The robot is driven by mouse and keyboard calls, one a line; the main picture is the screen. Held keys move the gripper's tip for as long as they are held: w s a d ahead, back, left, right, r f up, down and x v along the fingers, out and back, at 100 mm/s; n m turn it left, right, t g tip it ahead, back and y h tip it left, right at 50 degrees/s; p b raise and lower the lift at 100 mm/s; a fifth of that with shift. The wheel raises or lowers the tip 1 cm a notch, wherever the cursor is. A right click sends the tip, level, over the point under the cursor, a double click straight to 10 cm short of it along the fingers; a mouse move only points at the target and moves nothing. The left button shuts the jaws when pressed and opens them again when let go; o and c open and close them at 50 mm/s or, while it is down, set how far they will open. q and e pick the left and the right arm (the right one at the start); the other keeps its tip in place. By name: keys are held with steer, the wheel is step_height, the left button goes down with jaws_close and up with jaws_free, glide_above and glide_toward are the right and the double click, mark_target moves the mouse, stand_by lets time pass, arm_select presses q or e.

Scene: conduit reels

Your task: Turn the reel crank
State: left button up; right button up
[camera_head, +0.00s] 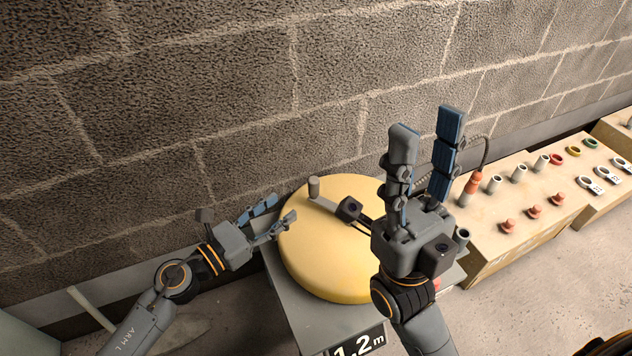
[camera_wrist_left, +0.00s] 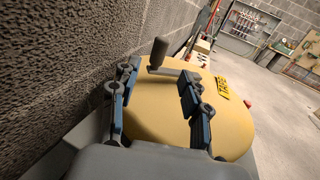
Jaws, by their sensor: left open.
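The yellow reel (camera_head: 315,262) lies on a grey stand (camera_head: 300,315) against the block wall. Its crank has a grey upright handle (camera_head: 314,187) at the reel's far left edge, and a short arm runs from it toward the centre. My left gripper (camera_head: 277,211) is open at the reel's left edge, apart from the handle and pointing toward it. In the left wrist view the handle (camera_wrist_left: 159,51) stands beyond and between the two fingers, with nothing held. My right gripper (camera_head: 427,128) is open and empty, fingers up, in front of the reel's right side, hiding part of it.
The block wall (camera_head: 200,120) rises close behind the reel. To the right, a wooden bench (camera_head: 530,215) carries several fittings and red knobs. The stand has a "1.2 m" label (camera_head: 358,342). The left wrist view shows open floor (camera_wrist_left: 262,105) beyond the reel.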

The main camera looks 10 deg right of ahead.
mark_target(309, 188)
arm_select(q)
steer(key=b+x, duration=0.1)
steer(key=x, duration=0.9)
steer(key=shift+w+d, duration=0.2)
steer(key=shift+d, duration=0.05)
jaws_close()
